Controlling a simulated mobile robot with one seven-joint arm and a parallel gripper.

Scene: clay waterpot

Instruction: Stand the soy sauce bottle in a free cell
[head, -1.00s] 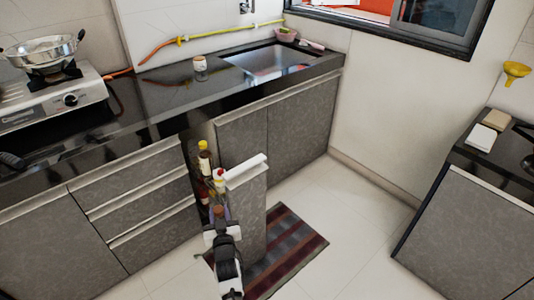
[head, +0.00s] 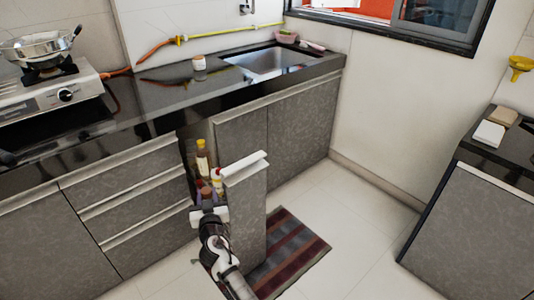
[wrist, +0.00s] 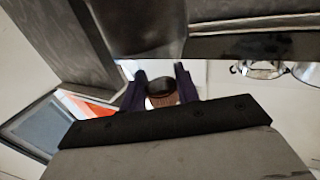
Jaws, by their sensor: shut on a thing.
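My gripper (head: 207,197) is at the pull-out cabinet unit, left of its front panel. It is shut on a brown-capped bottle, apparently the soy sauce bottle (head: 206,190). In the wrist view its round brown top (wrist: 160,88) shows between my two dark fingers; the rest of it is hidden. A yellow-capped bottle (head: 202,160) stands in the unit behind my gripper.
The unit's tall grey front panel (head: 246,215) with its white top edge stands just right of my gripper. Drawers (head: 135,190) are to the left and the black counter (head: 150,105) is above. A striped mat (head: 290,255) lies on the floor. Open floor is to the right.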

